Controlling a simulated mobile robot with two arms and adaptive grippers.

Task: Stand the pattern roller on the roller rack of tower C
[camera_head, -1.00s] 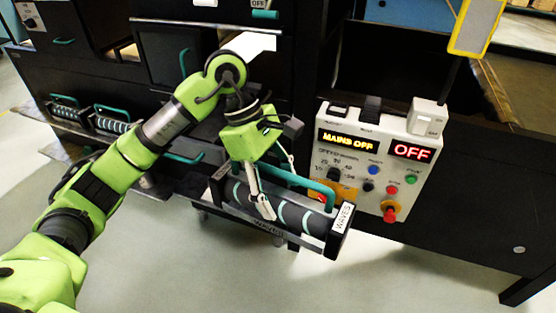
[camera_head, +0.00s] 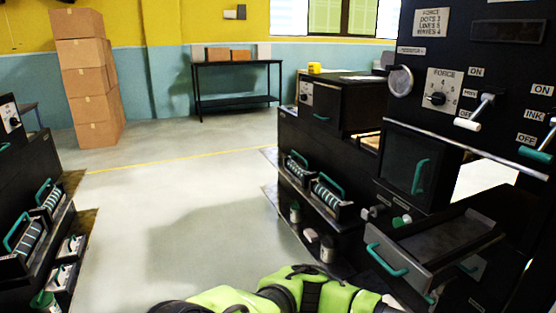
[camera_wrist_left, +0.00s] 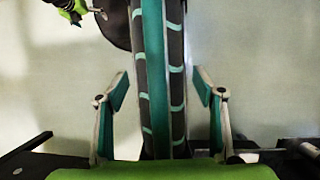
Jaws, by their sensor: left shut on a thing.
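In the left wrist view, the pattern roller (camera_wrist_left: 174,95), dark with teal wave marks, runs up the middle, its teal handle (camera_wrist_left: 153,60) along it. My left gripper (camera_wrist_left: 160,82) has one finger on each side and is shut on the pattern roller; the exact contact is hard to see. In the head view the held roller is out of sight. A low rack (camera_head: 318,200) on the right machine holds rollers with teal handles. No tower letter is readable. A green gripper, apparently my right (camera_wrist_left: 88,12), shows at the wrist view's top left; its jaws are unclear.
A left machine (camera_head: 22,180) also carries rollers low down. Clear floor (camera_head: 190,215) lies between the machines. An open drawer (camera_head: 400,258) juts out at right. Stacked cartons (camera_head: 88,85) and a black table (camera_head: 235,98) stand at the back.

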